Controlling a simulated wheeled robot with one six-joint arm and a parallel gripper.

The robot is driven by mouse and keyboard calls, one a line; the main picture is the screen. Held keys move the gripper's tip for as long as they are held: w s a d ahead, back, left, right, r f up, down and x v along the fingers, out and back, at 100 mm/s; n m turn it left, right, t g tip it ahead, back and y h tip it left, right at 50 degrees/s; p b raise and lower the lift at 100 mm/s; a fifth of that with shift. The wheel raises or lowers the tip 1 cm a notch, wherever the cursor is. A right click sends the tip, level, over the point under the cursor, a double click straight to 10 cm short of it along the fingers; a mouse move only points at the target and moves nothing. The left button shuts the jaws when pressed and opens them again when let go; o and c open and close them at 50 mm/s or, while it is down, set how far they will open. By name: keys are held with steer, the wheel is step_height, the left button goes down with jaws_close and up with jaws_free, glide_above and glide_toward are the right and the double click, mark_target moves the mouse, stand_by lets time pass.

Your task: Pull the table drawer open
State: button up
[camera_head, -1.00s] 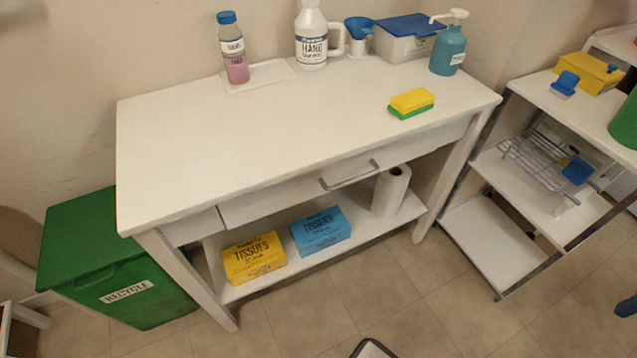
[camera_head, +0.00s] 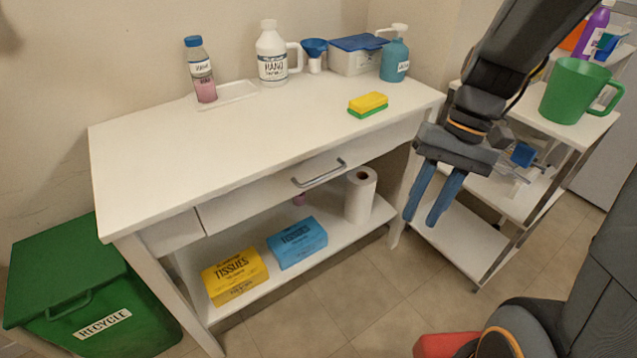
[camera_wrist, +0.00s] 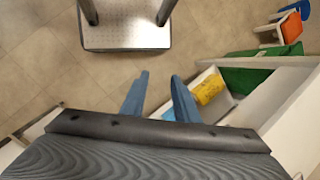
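The white table (camera_head: 200,140) has a drawer (camera_head: 255,198) under its top, with its front flush with the table frame, so it looks closed. A grey bar handle (camera_head: 320,174) sits on the drawer front. My gripper (camera_head: 419,220) hangs to the right of the handle, in front of the table's right leg, fingers pointing down and apart. It is open and empty, clear of the handle. In the wrist view my gripper (camera_wrist: 160,80) also shows its two blue fingers spread apart. The handle cannot be made out in that view.
A yellow tissue box (camera_head: 235,276), a blue tissue box (camera_head: 297,243) and a paper roll (camera_head: 360,195) stand on the lower shelf. A green recycle bin (camera_head: 75,280) is at left, a shelf cart (camera_head: 455,235) at right.

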steer(key=w+a+f+g+y+b, duration=0.2)
steer(key=w+a+f+y+b, duration=0.4)
steer(key=w, duration=0.4)
steer(key=n+t+y+b, duration=0.1)
steer(key=n+y+b, duration=0.15)
steer(key=y, duration=0.45)
glide_toward(332, 174)
steer(key=x, duration=0.4)
steer(key=shift+m, duration=0.35)
steer(key=b+x, duration=0.1)
steer(key=x, duration=0.6)
steer(key=shift+a, duration=0.15)
jaws_close()
